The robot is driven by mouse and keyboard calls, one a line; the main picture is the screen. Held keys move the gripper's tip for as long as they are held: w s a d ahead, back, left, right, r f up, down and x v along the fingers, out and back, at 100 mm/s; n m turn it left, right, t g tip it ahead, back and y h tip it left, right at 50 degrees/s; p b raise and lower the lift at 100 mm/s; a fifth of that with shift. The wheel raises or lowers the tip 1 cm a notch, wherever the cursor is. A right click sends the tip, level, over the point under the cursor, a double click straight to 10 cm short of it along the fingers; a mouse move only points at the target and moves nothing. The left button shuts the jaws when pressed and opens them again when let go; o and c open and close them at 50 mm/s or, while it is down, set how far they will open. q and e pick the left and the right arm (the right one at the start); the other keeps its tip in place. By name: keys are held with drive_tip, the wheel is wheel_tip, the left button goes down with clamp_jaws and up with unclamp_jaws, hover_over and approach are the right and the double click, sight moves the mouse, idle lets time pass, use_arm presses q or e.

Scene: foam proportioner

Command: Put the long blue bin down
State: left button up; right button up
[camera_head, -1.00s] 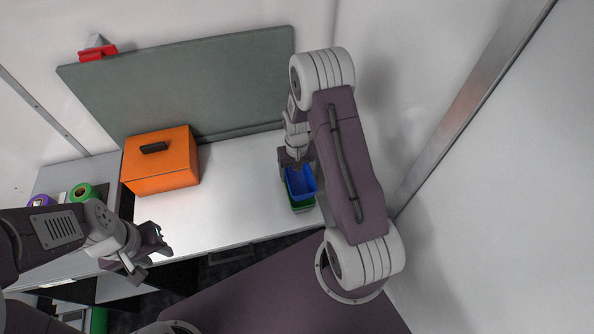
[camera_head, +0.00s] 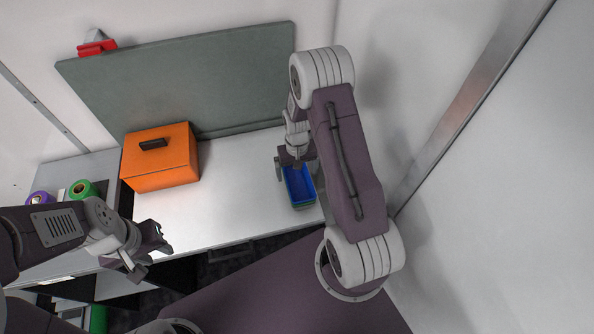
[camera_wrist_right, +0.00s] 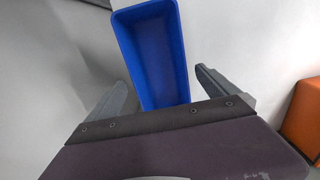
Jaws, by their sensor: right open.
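The long blue bin (camera_head: 299,187) stands upright at the right end of the white worktop, under my right arm. My right gripper (camera_head: 294,168) is open at the far end of the blue bin. In the right wrist view the empty blue bin (camera_wrist_right: 155,55) lies beyond and between the spread fingers (camera_wrist_right: 165,90), with gaps on both sides. My left gripper (camera_head: 150,253) is open and empty near the front edge, at the left.
An orange box (camera_head: 160,160) with a dark handle stands at the back left of the worktop (camera_head: 225,205). Green (camera_head: 82,190) and purple (camera_head: 40,199) rolls lie farther left. A grey-green panel (camera_head: 190,80) leans at the back. The middle of the worktop is clear.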

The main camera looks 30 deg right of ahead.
sight(297, 183)
drive_tip(key=shift+r, duration=0.1)
wheel_tip(297, 183, up, 13)
drive_tip(key=s+a+f+n+b, duration=0.1)
drive_tip(key=s+a+b, duration=0.1)
drive_tip(key=s, duration=0.4)
drive_tip(key=s+a+f+n+t+b, duration=0.1)
drive_tip(key=s+a+b, duration=0.1)
drive_tip(key=s+a, duration=0.3)
drive_tip(key=shift+s+a+f, duration=0.25)
drive_tip(key=shift+s+f, duration=0.05)
drive_tip(key=shift+s, duration=0.55)
